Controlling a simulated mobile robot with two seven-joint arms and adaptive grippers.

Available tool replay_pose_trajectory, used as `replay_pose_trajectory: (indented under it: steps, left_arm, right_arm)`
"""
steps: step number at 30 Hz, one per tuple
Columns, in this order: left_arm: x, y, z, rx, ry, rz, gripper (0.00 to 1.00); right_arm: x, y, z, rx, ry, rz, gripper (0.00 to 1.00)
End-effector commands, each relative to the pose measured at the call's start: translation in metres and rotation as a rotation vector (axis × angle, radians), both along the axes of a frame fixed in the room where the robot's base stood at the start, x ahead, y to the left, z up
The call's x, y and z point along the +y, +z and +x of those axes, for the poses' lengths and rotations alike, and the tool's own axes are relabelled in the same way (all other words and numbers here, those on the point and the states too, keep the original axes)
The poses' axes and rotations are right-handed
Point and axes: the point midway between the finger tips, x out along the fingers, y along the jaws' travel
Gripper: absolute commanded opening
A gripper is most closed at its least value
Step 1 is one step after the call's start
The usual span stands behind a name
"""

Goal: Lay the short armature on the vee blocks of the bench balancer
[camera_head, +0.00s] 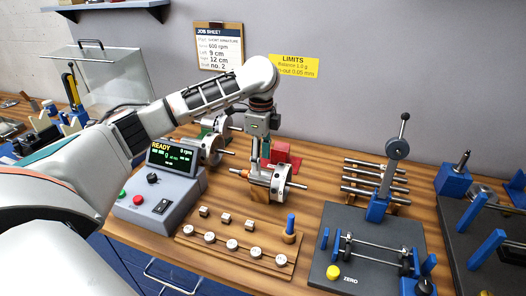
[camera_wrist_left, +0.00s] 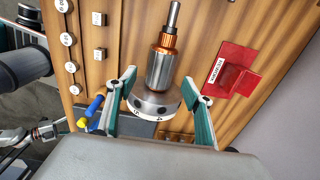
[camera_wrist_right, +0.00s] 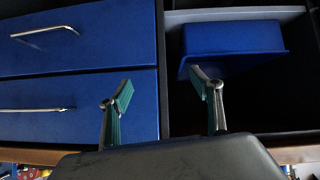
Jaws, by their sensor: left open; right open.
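An armature (camera_head: 277,184) with a pale disc and a thin shaft is on the wooden bench at the middle of the head view. In the left wrist view the armature (camera_wrist_left: 160,70) shows its steel body, copper commutator and marked disc. Whether it is the short one I cannot tell. My left gripper (camera_head: 258,158) is open over it; in the left wrist view its fingers (camera_wrist_left: 159,80) stand on both sides of the disc, apparently apart from it. A dark fixture marked ZERO (camera_head: 320,272) stands at right with blue posts. My right gripper (camera_wrist_right: 161,80) is open and empty.
A grey console (camera_head: 157,208) reading READY stands left of the armature. A wooden tray (camera_head: 213,248) holds several small weights and a blue-handled tool. A red holder (camera_head: 291,153) is behind the armature, with several rods (camera_head: 370,178) farther right. Blue drawers (camera_wrist_right: 80,45) face my right gripper.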

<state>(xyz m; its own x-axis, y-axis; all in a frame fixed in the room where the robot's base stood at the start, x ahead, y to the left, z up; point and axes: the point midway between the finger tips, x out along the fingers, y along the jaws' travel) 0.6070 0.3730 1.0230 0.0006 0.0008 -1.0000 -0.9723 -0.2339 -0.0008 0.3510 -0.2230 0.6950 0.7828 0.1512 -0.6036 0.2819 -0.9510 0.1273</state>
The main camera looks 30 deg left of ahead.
Motion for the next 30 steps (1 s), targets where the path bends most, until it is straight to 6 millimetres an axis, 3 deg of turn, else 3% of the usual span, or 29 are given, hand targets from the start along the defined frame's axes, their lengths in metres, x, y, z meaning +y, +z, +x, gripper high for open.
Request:
replay_pose_trajectory:
  steps: [15,30]
  left_arm:
    - [-0.001,-0.064,0.0,0.002,0.001,-0.001,0.51]
    - [-0.001,-0.073,0.0,0.0,0.0,-0.001,0.51]
  right_arm:
    - [0.0,0.001,0.001,-0.002,0.0,0.001,0.64]
    - [0.0,0.001,0.001,-0.002,0.0,0.001,0.64]
